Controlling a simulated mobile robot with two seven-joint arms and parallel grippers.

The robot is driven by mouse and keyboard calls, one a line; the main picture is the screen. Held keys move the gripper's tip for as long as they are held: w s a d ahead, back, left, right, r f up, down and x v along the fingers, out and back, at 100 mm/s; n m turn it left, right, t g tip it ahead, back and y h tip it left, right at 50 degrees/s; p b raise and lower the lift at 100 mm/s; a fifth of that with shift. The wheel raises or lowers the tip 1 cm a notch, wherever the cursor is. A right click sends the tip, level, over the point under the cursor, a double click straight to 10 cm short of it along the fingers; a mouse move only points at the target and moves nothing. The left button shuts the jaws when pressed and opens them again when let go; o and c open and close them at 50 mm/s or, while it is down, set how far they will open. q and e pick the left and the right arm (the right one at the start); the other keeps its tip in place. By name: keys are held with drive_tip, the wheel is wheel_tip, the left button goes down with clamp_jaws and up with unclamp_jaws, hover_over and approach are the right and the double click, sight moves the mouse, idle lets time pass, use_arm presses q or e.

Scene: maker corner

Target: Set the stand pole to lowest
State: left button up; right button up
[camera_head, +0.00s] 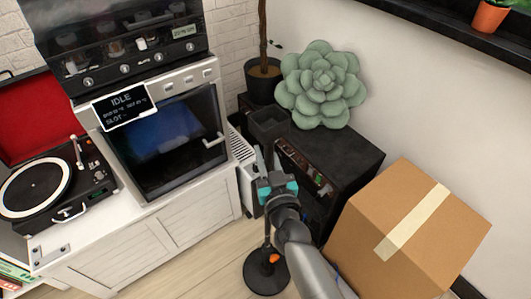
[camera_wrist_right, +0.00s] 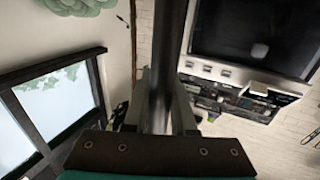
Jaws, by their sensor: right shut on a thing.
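The stand has a round black base (camera_head: 262,277) on the wood floor, with a small orange part just above it. My right gripper (camera_head: 268,168) is above the base, in front of the black cabinet. In the right wrist view a dark upright pole (camera_wrist_right: 172,40) runs between the fingers of my right gripper (camera_wrist_right: 160,95), which is shut on it. In the head view my gripper and arm hide much of the pole. My left gripper is not in view.
A cardboard box (camera_head: 405,225) stands close to the right of my arm. A black cabinet (camera_head: 335,150) bearing a green succulent (camera_head: 320,85) is behind. At left are a white bench (camera_head: 150,235), an oven-like machine (camera_head: 165,135) and a turntable (camera_head: 50,190). Some floor is clear left of the base.

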clamp_jaws()
idle(0.5)
drive_tip(key=shift+f, duration=0.1)
idle(0.3)
